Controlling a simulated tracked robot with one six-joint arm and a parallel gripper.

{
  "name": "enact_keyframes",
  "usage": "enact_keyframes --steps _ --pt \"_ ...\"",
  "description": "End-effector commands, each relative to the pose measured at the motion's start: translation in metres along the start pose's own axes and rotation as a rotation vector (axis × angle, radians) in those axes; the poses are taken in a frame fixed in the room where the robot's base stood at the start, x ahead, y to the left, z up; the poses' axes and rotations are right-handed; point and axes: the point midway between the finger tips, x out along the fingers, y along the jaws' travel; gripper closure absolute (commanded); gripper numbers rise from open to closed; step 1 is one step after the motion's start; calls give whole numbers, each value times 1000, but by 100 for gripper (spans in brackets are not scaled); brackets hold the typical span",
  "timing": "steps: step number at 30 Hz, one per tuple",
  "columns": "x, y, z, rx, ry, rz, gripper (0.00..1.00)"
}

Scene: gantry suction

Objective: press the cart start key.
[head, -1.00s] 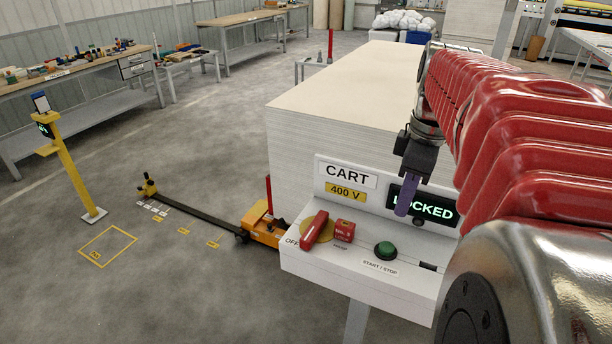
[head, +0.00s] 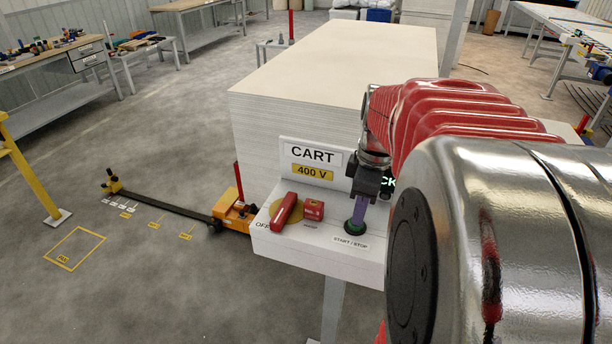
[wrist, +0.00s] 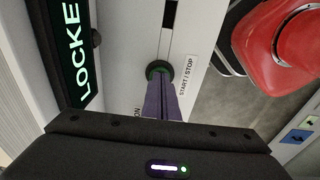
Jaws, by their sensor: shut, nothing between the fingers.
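The green START / STOP key (head: 353,231) is on the white sloped CART panel (head: 280,244). My gripper (head: 356,224) is shut, its purple fingers pointing down onto the key, with nothing held. In the wrist view the fingertips (wrist: 160,84) overlap the near part of the dark green key (wrist: 158,68). The tips look to be at the key's top; I cannot tell whether it is pressed in. The display (wrist: 72,48) shows green "LOCKE" letters, its end cut off; in the head view my gripper and arm mostly hide it.
A red handle (head: 284,209) on a yellow disc and a small red block (head: 313,209) sit left of the key. A large pale stack (head: 330,60) stands behind the panel. An orange cart (head: 235,212) is on the floor to the left.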

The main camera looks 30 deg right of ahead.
Motion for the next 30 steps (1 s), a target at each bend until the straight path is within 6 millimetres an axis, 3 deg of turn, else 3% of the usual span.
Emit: enact_keyframes --steps 5,15,24,30 --pt "2 0 0 0 0 -1 100" --pt "26 -2 2 0 -2 -8 100" --pt "24 -2 1 -1 -2 -8 100" --pt "7 -2 0 -3 0 -3 100"
